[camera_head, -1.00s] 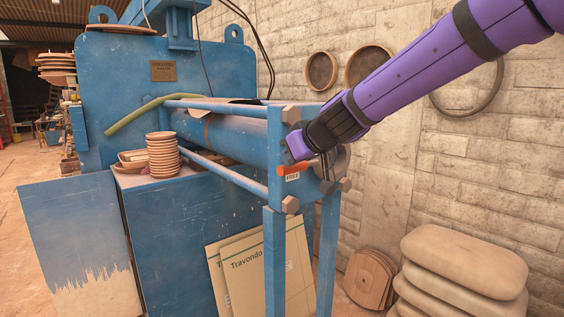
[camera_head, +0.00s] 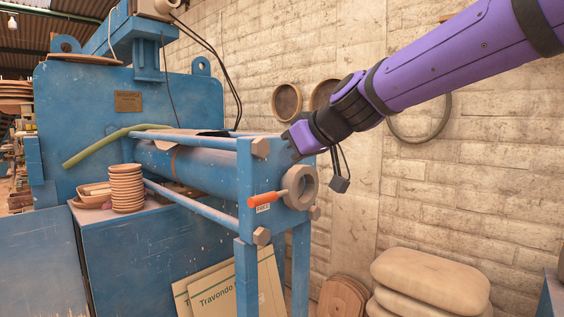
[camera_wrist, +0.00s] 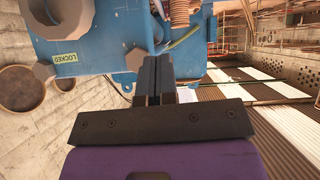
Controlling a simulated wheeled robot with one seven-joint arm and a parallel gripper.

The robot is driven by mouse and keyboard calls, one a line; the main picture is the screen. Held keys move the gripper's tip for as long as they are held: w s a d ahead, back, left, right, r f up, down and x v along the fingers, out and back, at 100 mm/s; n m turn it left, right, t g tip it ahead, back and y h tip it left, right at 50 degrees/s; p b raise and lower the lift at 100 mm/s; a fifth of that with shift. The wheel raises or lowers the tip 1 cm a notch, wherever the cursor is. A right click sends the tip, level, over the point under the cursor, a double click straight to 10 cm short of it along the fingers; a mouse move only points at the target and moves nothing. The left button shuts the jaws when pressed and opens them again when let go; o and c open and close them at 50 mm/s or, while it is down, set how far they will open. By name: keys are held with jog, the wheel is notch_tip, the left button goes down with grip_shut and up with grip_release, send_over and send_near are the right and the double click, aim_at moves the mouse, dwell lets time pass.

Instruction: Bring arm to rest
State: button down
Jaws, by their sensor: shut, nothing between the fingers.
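My purple arm reaches in from the upper right in the head view. My gripper (camera_head: 291,137) is shut and empty, in front of the upper end of the blue filter press (camera_head: 245,170). It appears apart from the lever with the orange handle (camera_head: 265,199) and the grey ring (camera_head: 300,187) on the press end, both below it. In the wrist view my closed dark fingers (camera_wrist: 154,62) point toward the press frame (camera_wrist: 100,30), with a "LOCKED" label (camera_wrist: 66,57) at left. A label below the lever is too small to read surely.
A stack of clay bowls (camera_head: 126,188) stands on the blue bench. Boards (camera_head: 215,297) lean under the press. Sieves (camera_head: 287,102) hang on the brick wall.

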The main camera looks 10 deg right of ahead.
dwell(0.3)
jog(key=s+d+f+m+g+h, duration=0.1)
jog(key=s+d+f, duration=0.3)
jog(key=s, duration=0.4)
jog(key=s+d+f+m+g+h, duration=0.2)
jog(key=s+d+f+m+h, duration=0.1)
jog(key=s, duration=0.5)
jog(key=s+d+f+m+g+h, duration=0.1)
jog(key=s+d+f+m+h, duration=0.1)
jog(key=s+d+f, duration=0.3)
jog(key=s+d+m, duration=0.1)
jog(key=s+d, duration=0.1)
jog(key=s, duration=0.2)
jog(key=shift+d+f, duration=0.35)
jog(key=shift+s+a, duration=0.1)
jog(key=shift+s, duration=0.05)
